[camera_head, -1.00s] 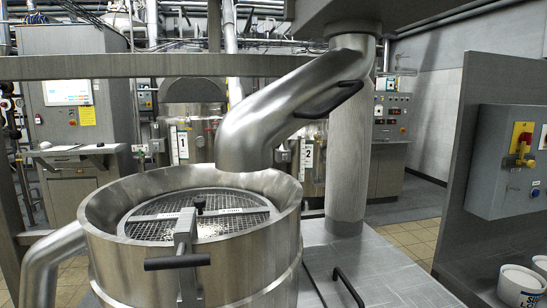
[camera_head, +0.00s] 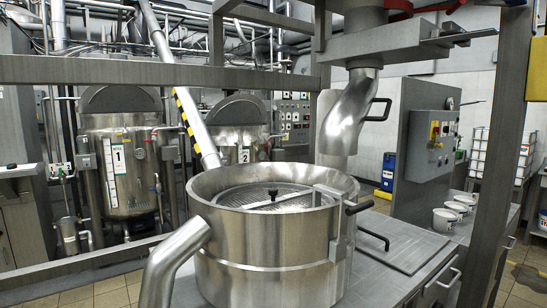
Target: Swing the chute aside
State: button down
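The chute (camera_head: 345,118) is a bent steel pipe hanging from a joint under an overhead steel box. A dark loop handle (camera_head: 379,109) sticks out from its right side. The chute looks foreshortened, and its lower end shows behind the far right rim of a round steel drum (camera_head: 265,255). I cannot tell whether that end is above the drum's opening or beyond it. A bar with a black grip (camera_head: 359,208) extends over the drum's right rim. My gripper is not in view.
A thick pipe (camera_head: 170,265) leaves the drum at front left. A steel post (camera_head: 500,150) stands at right, near me. A control box (camera_head: 430,143) with a red-yellow switch and white tubs (camera_head: 445,218) are behind. Tank 1 (camera_head: 118,165) stands at left. A low rail crosses the lower left.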

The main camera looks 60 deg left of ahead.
aim_at(340, 130)
jog(key=k, duration=0.15)
jog(key=u, duration=1)
